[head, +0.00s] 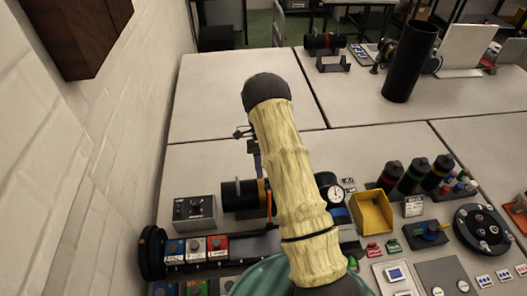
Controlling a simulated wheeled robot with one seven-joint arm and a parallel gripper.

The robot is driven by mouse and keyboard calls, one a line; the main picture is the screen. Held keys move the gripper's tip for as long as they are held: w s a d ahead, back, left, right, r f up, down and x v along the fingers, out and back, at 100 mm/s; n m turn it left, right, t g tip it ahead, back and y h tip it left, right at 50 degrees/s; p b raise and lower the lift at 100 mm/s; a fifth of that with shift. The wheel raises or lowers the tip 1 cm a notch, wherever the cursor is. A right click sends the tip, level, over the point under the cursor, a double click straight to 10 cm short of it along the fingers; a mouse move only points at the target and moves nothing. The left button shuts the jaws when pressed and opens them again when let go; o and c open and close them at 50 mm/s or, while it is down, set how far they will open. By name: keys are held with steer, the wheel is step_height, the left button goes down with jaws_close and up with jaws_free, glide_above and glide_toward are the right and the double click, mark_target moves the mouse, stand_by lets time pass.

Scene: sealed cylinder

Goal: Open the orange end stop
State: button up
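A black cylinder (232,195) lies on its side on the table, left of my sleeved arm. A yellow-orange band (262,192) shows near its right end. A narrow orange piece (269,204) stands beside that band, right against the edge of my arm in the picture; it may be the orange end stop. Its right side is hidden, and I cannot tell whether it is open or shut. My arm, in a pale yellow sleeve, crosses the middle of the view and covers the right part of the cylinder.
A grey control box (194,212) and a black stand with labelled buttons (217,247) are at left near the white wall. A round gauge (336,194), a yellow bin (371,212) and several dark bottles (413,176) stand at right. The far-left tabletop (215,95) is clear.

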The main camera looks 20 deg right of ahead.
steer(key=b+v, duration=0.2)
steer(key=v, duration=0.5)
steer(key=shift+w+d+r, duration=0.15)
steer(key=shift+w+r, duration=0.1)
steer(key=shift+w, duration=0.05)
steer(key=shift+s, duration=0.1)
steer(key=shift+r, duration=0.1)
steer(key=s+a+r+n+t+h, duration=0.1)
steer(key=s+a+r+n+t, duration=0.1)
steer(key=s+n+t, duration=0.4)
steer(key=s+a+r+n+t+h, duration=0.1)
steer(key=s+a+r+n+t, duration=0.2)
steer(key=s, duration=1.1)
steer(key=r+n+t, duration=0.1)
steer(key=n+t, duration=0.2)
steer(key=n, duration=0.1)
steer(key=shift+a+t, duration=0.35)
steer(key=shift+t, duration=0.05)
steer(key=shift+r, duration=0.1)
stand_by(0.3)
